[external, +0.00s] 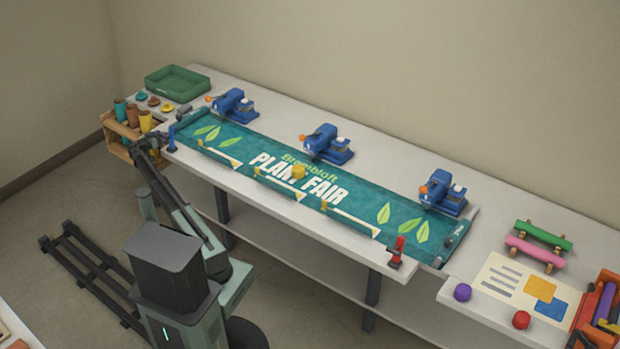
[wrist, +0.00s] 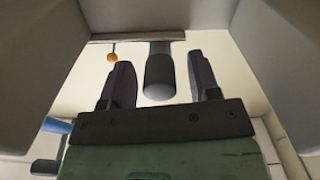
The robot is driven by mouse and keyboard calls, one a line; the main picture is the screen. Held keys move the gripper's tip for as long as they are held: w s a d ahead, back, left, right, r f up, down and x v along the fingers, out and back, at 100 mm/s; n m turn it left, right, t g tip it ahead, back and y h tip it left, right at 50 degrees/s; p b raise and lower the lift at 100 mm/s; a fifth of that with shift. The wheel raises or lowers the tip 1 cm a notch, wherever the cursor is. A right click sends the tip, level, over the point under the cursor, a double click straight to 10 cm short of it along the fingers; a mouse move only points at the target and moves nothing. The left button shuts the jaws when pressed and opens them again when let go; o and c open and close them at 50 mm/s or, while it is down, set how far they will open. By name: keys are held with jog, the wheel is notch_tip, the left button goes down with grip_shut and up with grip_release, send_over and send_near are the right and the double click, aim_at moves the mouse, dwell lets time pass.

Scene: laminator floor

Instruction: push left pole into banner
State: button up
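The teal banner (external: 235,150) lies flat along the long table, with "PLANT FAIR" lettering and green leaves. My arm reaches to its left end, and my gripper (external: 158,136) is there, small and dark. In the wrist view my gripper (wrist: 162,78) has its two dark fingers spread. A dark grey rounded pole end (wrist: 159,78), seemingly the left pole, shows between them, with a gap on each side. Whether anything touches it is unclear. In the external view I cannot clearly separate the left pole from the gripper.
Several blue machines, including one in the middle (external: 328,145), line the back edge. A green tray (external: 177,83) and wooden rack (external: 118,145) are at the left.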

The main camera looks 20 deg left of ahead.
jog(key=v, duration=1)
jog(key=shift+s, duration=0.35)
jog(key=shift+a, duration=0.1)
